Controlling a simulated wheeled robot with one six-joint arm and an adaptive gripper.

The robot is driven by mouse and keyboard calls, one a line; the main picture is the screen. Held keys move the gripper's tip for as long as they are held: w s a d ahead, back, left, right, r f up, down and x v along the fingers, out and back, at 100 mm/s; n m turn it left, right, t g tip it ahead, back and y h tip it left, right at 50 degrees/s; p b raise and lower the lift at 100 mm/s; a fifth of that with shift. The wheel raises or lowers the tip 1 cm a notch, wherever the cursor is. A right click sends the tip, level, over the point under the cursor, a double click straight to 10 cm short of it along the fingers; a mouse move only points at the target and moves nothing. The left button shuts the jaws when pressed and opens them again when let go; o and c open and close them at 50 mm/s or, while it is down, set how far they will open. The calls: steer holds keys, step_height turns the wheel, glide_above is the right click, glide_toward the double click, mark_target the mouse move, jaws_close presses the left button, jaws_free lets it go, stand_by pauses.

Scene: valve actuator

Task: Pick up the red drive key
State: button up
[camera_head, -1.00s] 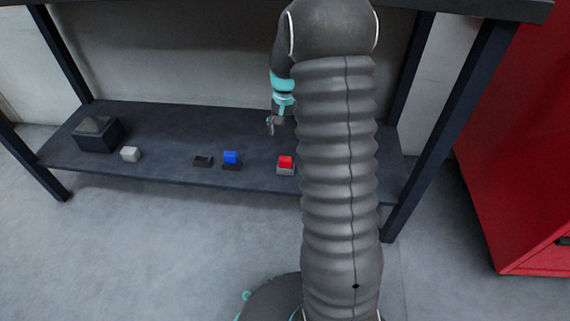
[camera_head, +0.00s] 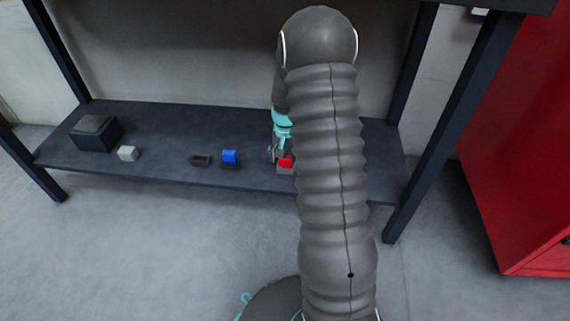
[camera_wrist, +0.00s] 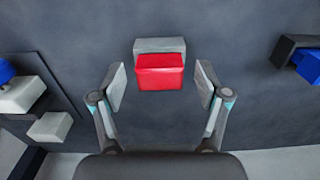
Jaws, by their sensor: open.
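The red drive key (camera_wrist: 160,72) shows in the wrist view, upper middle, seated on or against a light grey block (camera_wrist: 160,45). My gripper (camera_wrist: 160,85) is open, with one finger on each side of the red key and a gap to each. In the head view the red key (camera_head: 285,162) is on the lower shelf, partly hidden by my arm, on its grey block (camera_head: 284,171). My gripper (camera_head: 272,153) is just left of and behind it there, low over the shelf.
The lower shelf (camera_head: 150,172) also holds a blue piece on a dark base (camera_head: 229,157), an empty dark holder (camera_head: 201,160), a white block (camera_head: 128,153) and a dark box (camera_head: 96,133). Table legs (camera_head: 410,170) stand at the shelf's ends. A red cabinet (camera_head: 520,170) is at right.

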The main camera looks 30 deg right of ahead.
steer(key=shift+f, duration=0.45)
steer(key=c, duration=1.4)
steer(key=shift+r, duration=0.2)
steer(key=shift+r, duration=0.65)
step_height(320, 180, up, 3)
steer(key=shift+f+p, duration=0.15)
steer(key=shift+p, duration=0.35)
steer(key=s+d+r, duration=0.2)
steer(key=d, duration=0.1)
steer(key=s+d+r, duration=0.2)
steer(key=d, duration=0.1)
steer(key=s+d+r+p, duration=0.1)
steer(key=s+d+r, duration=0.1)
steer(key=d, duration=0.2)
steer(key=shift+s+r, duration=0.15)
steer(key=shift+r, duration=0.2)
